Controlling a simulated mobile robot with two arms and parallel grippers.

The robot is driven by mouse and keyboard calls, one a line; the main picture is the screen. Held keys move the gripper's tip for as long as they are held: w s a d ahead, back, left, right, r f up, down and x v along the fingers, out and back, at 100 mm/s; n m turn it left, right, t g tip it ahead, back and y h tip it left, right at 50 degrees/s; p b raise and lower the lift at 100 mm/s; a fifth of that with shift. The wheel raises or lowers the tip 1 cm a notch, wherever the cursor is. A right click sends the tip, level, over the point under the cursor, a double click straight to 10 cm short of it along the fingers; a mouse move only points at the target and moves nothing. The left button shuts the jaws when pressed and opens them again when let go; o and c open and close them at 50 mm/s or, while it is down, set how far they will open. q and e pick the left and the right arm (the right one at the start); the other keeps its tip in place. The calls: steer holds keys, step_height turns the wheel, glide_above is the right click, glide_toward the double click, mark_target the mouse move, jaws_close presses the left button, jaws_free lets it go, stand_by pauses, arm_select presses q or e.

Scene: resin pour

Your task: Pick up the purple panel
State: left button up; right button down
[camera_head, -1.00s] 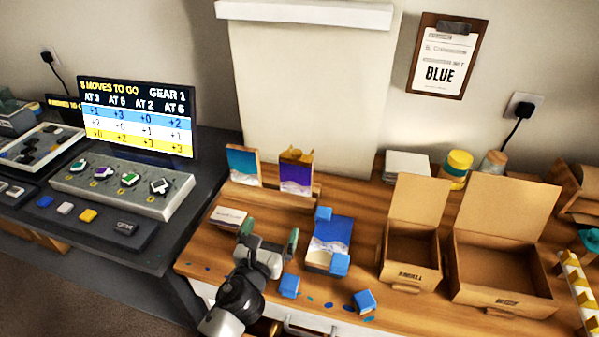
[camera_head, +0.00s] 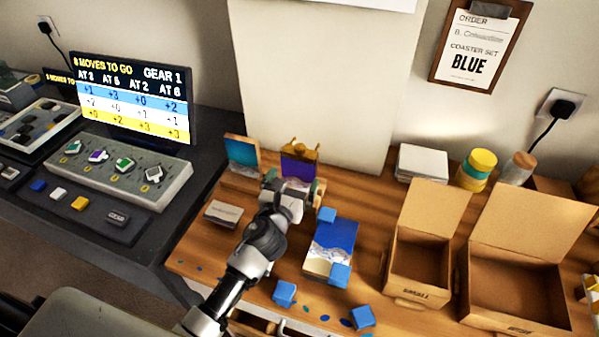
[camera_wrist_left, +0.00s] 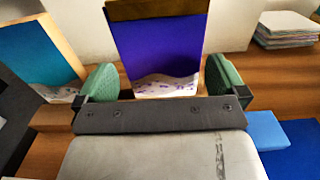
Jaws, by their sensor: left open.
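The purple panel (camera_head: 298,167) stands upright at the back of the table, with a gold clip-like piece on its top edge and a white wave band at its bottom. My left gripper (camera_head: 292,190) is open right in front of it and hides its lower part in the head view. In the left wrist view the purple panel (camera_wrist_left: 158,48) stands ahead, between the two green finger pads of the left gripper (camera_wrist_left: 158,82). The fingers do not touch it as far as I can see. My right gripper is not in view.
A teal panel (camera_head: 241,152) stands just left of the purple one. A blue panel (camera_head: 331,245) lies to the right, with blue blocks (camera_head: 285,292) around it. Two open cardboard boxes (camera_head: 420,262) stand further right. A small white card box (camera_head: 223,213) lies left.

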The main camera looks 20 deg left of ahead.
mark_target(298, 173)
arm_select(q)
steer(key=w, duration=0.5)
steer(key=shift+w+d, duration=0.25)
steer(key=shift+w, duration=0.15)
steer(key=shift+s, duration=0.1)
steer(key=shift+c, duration=0.3)
steer(key=c, duration=0.5)
steer(key=shift+r, duration=0.1)
